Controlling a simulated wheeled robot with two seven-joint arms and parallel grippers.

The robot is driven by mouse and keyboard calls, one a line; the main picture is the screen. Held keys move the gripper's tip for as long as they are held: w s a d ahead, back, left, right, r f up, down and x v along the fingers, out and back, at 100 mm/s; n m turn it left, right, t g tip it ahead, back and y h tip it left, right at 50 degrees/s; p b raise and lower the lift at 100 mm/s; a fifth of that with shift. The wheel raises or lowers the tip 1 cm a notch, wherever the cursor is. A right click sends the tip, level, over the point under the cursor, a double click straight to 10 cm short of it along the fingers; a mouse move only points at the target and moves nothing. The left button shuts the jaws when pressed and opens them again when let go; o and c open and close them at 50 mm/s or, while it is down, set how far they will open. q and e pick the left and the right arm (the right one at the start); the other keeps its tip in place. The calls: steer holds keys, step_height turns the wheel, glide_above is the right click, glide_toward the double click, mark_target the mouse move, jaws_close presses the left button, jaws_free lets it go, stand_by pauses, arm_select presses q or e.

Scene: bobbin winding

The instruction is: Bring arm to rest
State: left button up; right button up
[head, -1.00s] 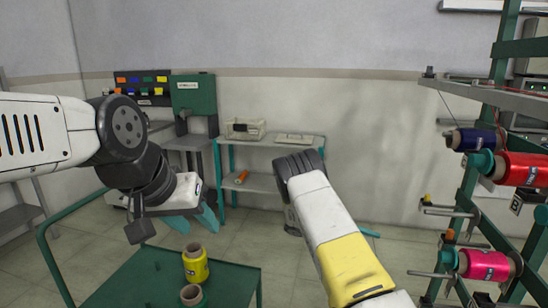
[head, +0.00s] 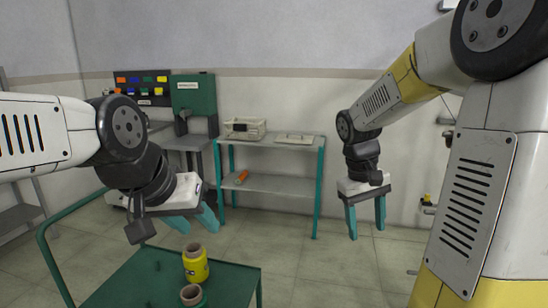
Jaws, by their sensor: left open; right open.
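My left gripper (head: 194,222) hangs at the left of the head view, above the far left part of the green cart. Its teal fingers are apart with nothing seen between them. My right gripper (head: 366,220) hangs at the right of the middle, over open floor, its teal fingers pointing down, apart and empty. My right arm reaches in from the right side and covers most of the bobbin rack there.
A green cart (head: 137,285) at the lower left carries a yellow bobbin (head: 195,264) and a green bobbin (head: 192,295). A shelf table (head: 268,184) at the back holds a basket (head: 244,128) and an orange spool (head: 241,177). Floor between cart and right arm is clear.

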steer(key=s+a+r+m+t+y, duration=0.2)
steer(key=s+a+r+t+y, duration=0.2)
steer(key=s, duration=0.7)
steer(key=a+r+t, duration=0.2)
steer(key=a+r, duration=0.1)
steer(key=r, duration=0.1)
steer(key=shift+s+a+r+t, duration=0.15)
steer(key=shift+a+r+t, duration=0.1)
steer(key=shift+t, duration=0.05)
